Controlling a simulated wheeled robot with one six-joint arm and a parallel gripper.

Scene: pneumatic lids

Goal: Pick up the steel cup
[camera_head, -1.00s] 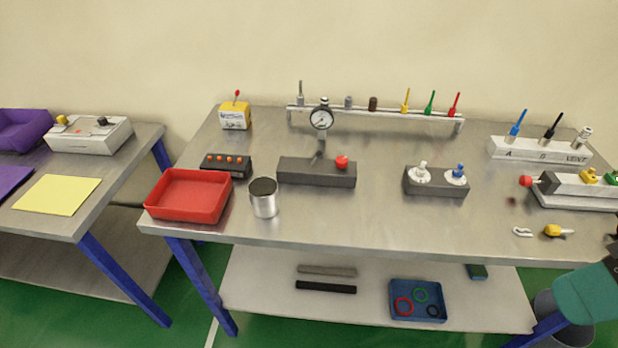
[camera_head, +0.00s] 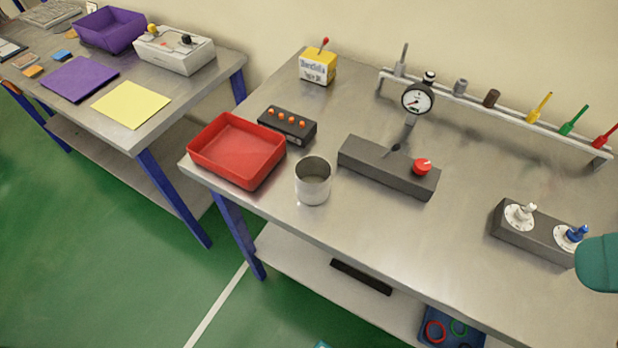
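The steel cup (camera_head: 313,188) is an open, shiny silver cylinder. It stands upright near the front left edge of the steel workbench (camera_head: 400,245), just right of a red tray (camera_head: 202,167). The cup looks empty, though its bottom is hard to see. My gripper is not in view. A teal rounded part at the right edge looks like a piece of my arm, and no fingers show.
Behind the cup are a black block with orange buttons (camera_head: 288,125) and a dark grey block with a red knob (camera_head: 386,167). A block with white and blue dials (camera_head: 527,228) lies right. The benchtop right of the cup, along the front, is clear.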

